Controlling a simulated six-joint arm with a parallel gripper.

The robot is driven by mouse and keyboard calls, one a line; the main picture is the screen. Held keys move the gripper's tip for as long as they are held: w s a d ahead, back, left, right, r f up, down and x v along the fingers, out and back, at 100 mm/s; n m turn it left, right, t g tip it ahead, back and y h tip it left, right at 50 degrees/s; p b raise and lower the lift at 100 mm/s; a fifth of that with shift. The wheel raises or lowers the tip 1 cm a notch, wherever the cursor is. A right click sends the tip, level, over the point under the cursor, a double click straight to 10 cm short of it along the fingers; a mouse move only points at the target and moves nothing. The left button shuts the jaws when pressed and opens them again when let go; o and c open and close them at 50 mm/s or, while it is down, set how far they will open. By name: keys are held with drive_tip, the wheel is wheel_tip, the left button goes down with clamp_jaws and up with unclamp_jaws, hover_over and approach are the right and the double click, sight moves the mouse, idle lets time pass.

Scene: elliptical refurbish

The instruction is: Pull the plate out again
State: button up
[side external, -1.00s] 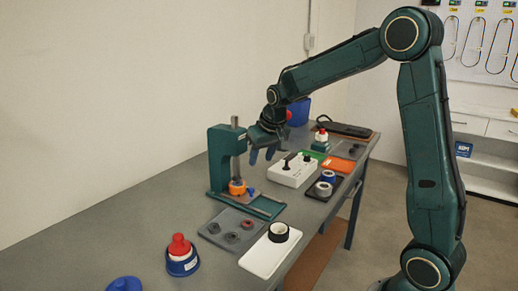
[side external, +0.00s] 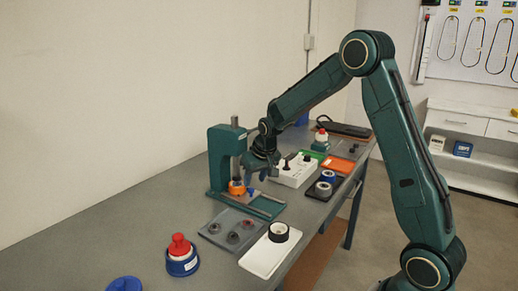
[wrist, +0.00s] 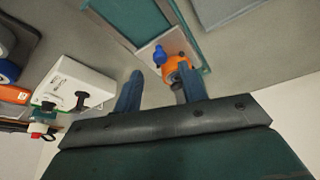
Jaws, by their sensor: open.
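The green press (side external: 218,160) stands on the bench at the left of the row of parts. A pale plate (wrist: 146,55) sits on its base, with an orange holder (side external: 237,187) and a blue knob (wrist: 160,54) on it. The holder is under the press column; the knob is on the side toward my gripper in the side view. My gripper (side external: 262,176) is open and empty, above and beside the plate. In the wrist view its two blue fingers (wrist: 160,80) point toward the knob and holder, and one finger partly covers the holder.
A white box (side external: 293,172) with black knobs stands close to the right of my gripper. A grey tray (side external: 215,229) with dark rings and a white tray (side external: 262,258) with a black ring lie in front. A red-topped blue bottle (side external: 181,258) stands front left.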

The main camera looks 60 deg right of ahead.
sight(252, 189)
drive_tip(key=shift+x, duration=2.1)
clamp_jaws()
